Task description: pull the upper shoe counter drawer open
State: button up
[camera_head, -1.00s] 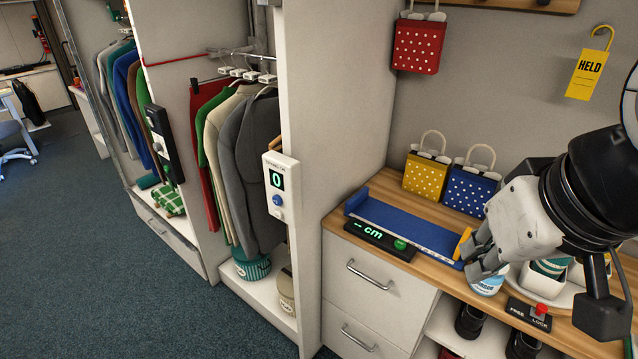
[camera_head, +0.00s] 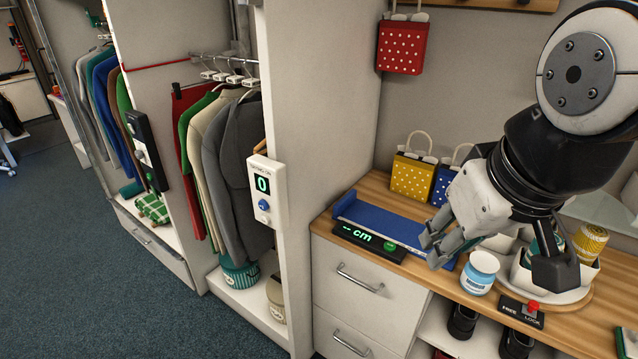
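The upper shoe counter drawer (camera_head: 350,300) is a white front with a curved metal bar handle (camera_head: 360,279), below the left end of the wooden counter. It looks shut. My gripper (camera_head: 432,250) is above the counter, to the right of and higher than the handle, over or near the right end of the blue measuring tray (camera_head: 385,223). Its grey fingers point down and left. They are apart from the handle, and I see nothing held between them. How far the fingers are spread is hard to make out.
The lower drawer handle (camera_head: 350,343) shows below. On the counter are a black "cm" display (camera_head: 367,237), a white-lidded blue jar (camera_head: 480,271), a round tray (camera_head: 567,296) with containers, a FREE/LOCK switch (camera_head: 522,310), and yellow (camera_head: 413,178) and blue (camera_head: 443,183) dotted bags. Open floor lies left.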

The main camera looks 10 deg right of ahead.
jog(key=w+f+n+g+b, duration=0.1)
jog(key=w+f+n+b, duration=0.15)
jog(key=w+f, duration=0.5)
jog(key=w+f+n+g+b, duration=0.15)
jog(key=w+f+b, duration=0.3)
jog(key=w, duration=0.55)
jog(key=n+h+b, duration=0.1)
jog(key=n+b, duration=0.4)
send_near(357, 280)
jog(key=shift+g, duration=0.45)
jog(key=f, duration=0.2)
jog(key=w+f+b, duration=0.1)
jog(key=f, duration=0.2)
jog(key=w+f, duration=0.1)
jog(key=f, duration=0.1)
jog(key=shift+d+f, duration=0.3)
jog(key=shift+f, duration=0.05)
jog(key=shift+c, duration=0.2)
grip_shut()
